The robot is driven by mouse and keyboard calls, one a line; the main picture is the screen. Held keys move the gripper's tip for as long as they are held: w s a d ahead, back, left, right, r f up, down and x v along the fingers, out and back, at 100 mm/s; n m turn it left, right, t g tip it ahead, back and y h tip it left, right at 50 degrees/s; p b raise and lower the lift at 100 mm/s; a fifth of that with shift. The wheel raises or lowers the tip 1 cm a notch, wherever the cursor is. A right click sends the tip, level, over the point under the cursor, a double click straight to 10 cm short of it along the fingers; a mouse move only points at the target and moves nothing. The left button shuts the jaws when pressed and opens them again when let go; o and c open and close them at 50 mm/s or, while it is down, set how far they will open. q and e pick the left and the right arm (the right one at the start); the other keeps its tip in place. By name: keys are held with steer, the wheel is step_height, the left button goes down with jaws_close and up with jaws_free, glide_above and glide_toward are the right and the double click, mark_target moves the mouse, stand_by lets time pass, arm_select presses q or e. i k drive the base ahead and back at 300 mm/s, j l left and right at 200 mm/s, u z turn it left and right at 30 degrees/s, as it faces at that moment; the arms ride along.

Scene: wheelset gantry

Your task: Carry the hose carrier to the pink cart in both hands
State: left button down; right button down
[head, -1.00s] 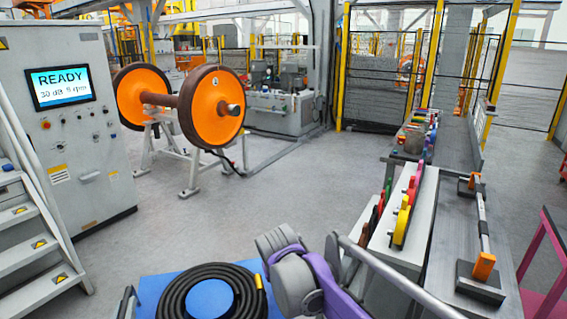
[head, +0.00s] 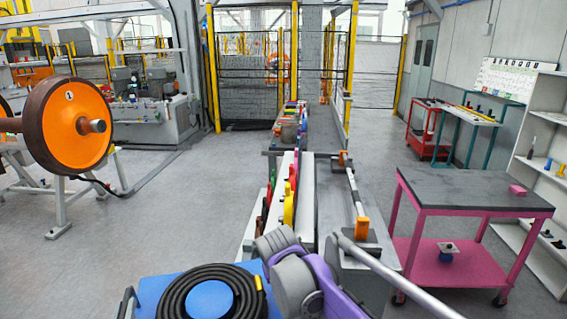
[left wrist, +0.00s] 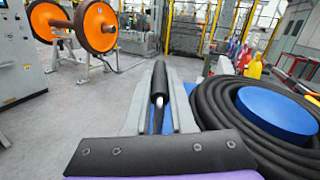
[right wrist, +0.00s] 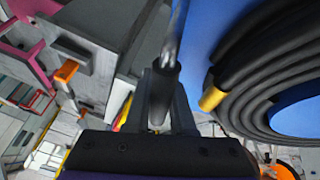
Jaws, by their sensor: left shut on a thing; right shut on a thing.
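The hose carrier (head: 150,291) is a blue tray with a coiled black hose (head: 178,300), at the bottom of the head view. My left gripper (head: 127,303) is at its left side; in the left wrist view the gripper (left wrist: 159,80) is shut on a black handle. In the right wrist view my right gripper (right wrist: 163,90) is shut on the other black handle, beside the blue tray (right wrist: 205,25). In the head view my arm hides that grip. The pink cart (head: 428,212) stands to the right, apart from the carrier, with a dark top and a pink lower shelf.
A long grey bench (head: 335,205) with coloured pieces and an orange-ended bar (head: 354,190) lies ahead, left of the cart. White shelves (head: 545,170) stand at the right. Floor is clear at the left, before the orange wheelset (head: 70,125).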

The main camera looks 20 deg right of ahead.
mark_target(447, 185)
steer(key=l+z, duration=0.1)
steer(key=z, duration=0.6)
steer(key=i+l, duration=0.15)
steer(key=l, duration=0.3)
steer(key=i+l, duration=0.2)
steer(key=l, duration=0.25)
steer(key=i+l, duration=0.15)
steer(key=l, duration=0.3)
steer(key=i+l, duration=0.15)
steer(key=l, duration=0.3)
steer(key=i+l, duration=0.15)
steer(key=l, duration=0.3)
steer(key=i+l, duration=0.2)
steer(key=l, duration=0.25)
steer(key=i+l, duration=0.15)
steer(key=l, duration=0.3)
steer(key=i+l, duration=0.15)
steer(key=l, duration=0.3)
